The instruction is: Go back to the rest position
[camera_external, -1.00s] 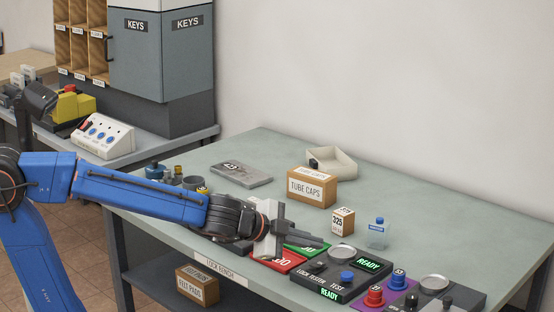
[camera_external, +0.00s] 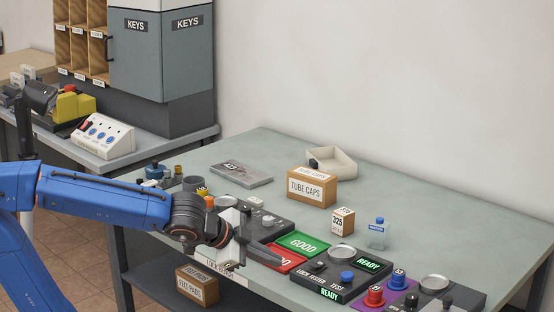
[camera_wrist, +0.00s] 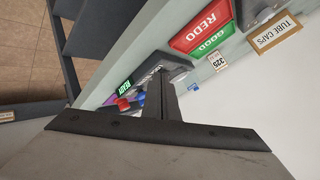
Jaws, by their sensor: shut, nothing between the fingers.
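My gripper (camera_external: 268,255) is shut and empty. It is in the air over the front edge of the lock bench (camera_external: 480,215), beside the red REDO mat (camera_external: 287,260) and partly in front of it. In the wrist view, its closed dark fingers (camera_wrist: 168,98) point toward the bench, with the REDO mat (camera_wrist: 203,27) and the green GOOD mat (camera_wrist: 213,38) beyond them. The green GOOD mat (camera_external: 303,243) lies behind the red one in the external view. I see nothing lying on the uncovered parts of either mat.
A TUBE CAPS box (camera_external: 312,187), a small 325 box (camera_external: 342,221) and a bottle (camera_external: 376,233) stand behind. The bench's back right is clear.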

